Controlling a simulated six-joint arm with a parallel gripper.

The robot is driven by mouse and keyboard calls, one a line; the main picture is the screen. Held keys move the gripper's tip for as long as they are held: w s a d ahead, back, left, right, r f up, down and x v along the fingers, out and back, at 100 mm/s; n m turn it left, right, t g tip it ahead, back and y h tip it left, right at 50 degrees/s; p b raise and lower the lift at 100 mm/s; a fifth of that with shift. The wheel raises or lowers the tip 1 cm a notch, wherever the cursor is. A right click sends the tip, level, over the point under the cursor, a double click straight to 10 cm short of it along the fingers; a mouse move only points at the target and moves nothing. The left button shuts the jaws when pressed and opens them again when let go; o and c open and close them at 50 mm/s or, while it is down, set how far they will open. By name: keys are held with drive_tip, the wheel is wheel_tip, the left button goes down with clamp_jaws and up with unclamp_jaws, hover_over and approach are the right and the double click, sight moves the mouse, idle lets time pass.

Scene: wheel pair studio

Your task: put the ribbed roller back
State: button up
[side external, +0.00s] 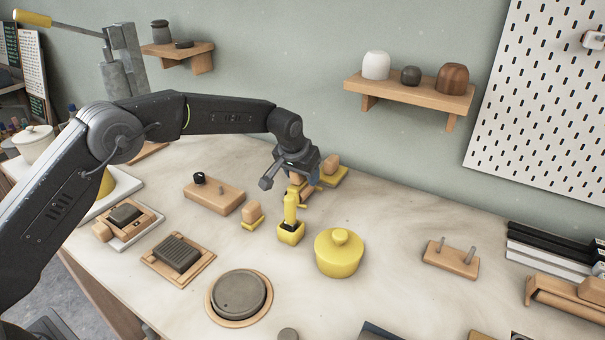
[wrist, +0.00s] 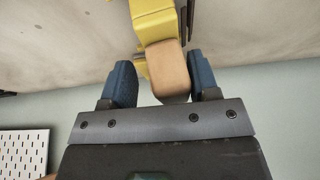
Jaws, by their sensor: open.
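My gripper (side external: 292,182) is open, low over the back middle of the table. In the wrist view the gripper (wrist: 162,85) has a rounded wooden piece (wrist: 168,70) between its two blue fingers, with a gap on each side. A yellow part (wrist: 150,20) adjoins this wooden piece. In the side view a wood-and-yellow item (side external: 332,168) shows just right of the gripper, partly hidden by it. I cannot tell whether this is the ribbed roller; no ribs show clearly on it.
A yellow upright-handled holder (side external: 291,232) and a yellow lidded pot (side external: 339,255) stand in front of the gripper. A small wood-and-yellow block (side external: 252,215) is left. A two-peg wooden stand (side external: 451,258) and a wooden cradle (side external: 567,297) are right. Table between pot and stand is clear.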

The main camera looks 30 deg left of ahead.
drive_tip(key=s+a+f+v, duration=0.1)
drive_tip(key=s+v, duration=0.1)
drive_tip(key=v, duration=0.9)
drive_tip(key=s+a+f+v, duration=0.1)
drive_tip(key=s+a+v, duration=0.1)
drive_tip(key=v, duration=0.9)
drive_tip(key=s+a+r, duration=0.3)
drive_tip(key=s, duration=0.9)
drive_tip(key=s+a+f, duration=0.1)
drive_tip(key=s+f, duration=0.2)
drive_tip(key=s, duration=0.6)
drive_tip(key=s+a+f+t, duration=0.1)
drive_tip(key=s+f, duration=0.2)
drive_tip(key=s, duration=0.6)
drive_tip(key=shift+s, duration=0.35)
